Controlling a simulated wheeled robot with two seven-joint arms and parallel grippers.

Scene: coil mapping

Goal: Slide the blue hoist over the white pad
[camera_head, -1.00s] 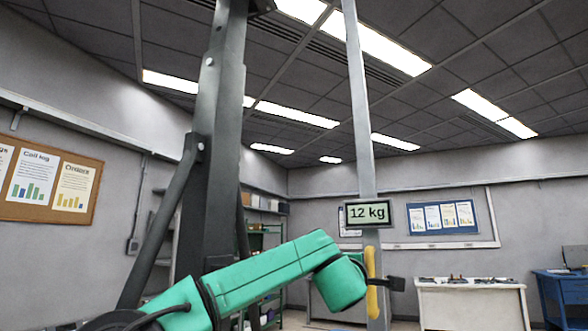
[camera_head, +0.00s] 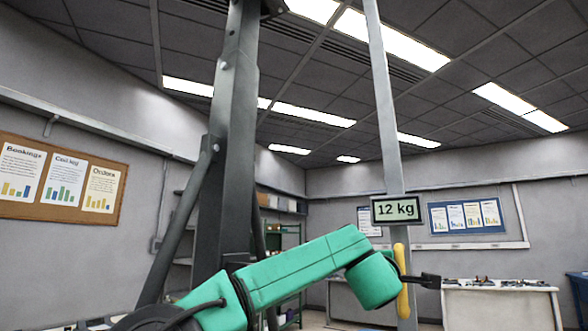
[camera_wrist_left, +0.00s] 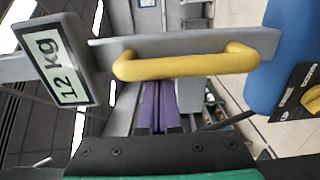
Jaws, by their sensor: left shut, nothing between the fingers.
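A grey upright bar carries a 12 kg display (camera_head: 396,209) and a yellow handle (camera_head: 402,284) below it in the head view. In the left wrist view the yellow handle (camera_wrist_left: 185,63) crosses the upper middle, with the display (camera_wrist_left: 58,62) at left. A blue body (camera_wrist_left: 285,50) fills the upper right there; whether it is part of the hoist I cannot tell. My left gripper (camera_wrist_left: 156,105) has its purple fingers shut and empty, close to the handle; contact is unclear. No white pad is visible.
A dark column (camera_head: 225,170) with a slanted brace stands left of the bar. A white workbench (camera_head: 500,308) with small items stands at back right, beside a blue cabinet (camera_head: 579,292). A green shelf (camera_head: 285,240) stands behind. Some pale floor shows in the wrist view.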

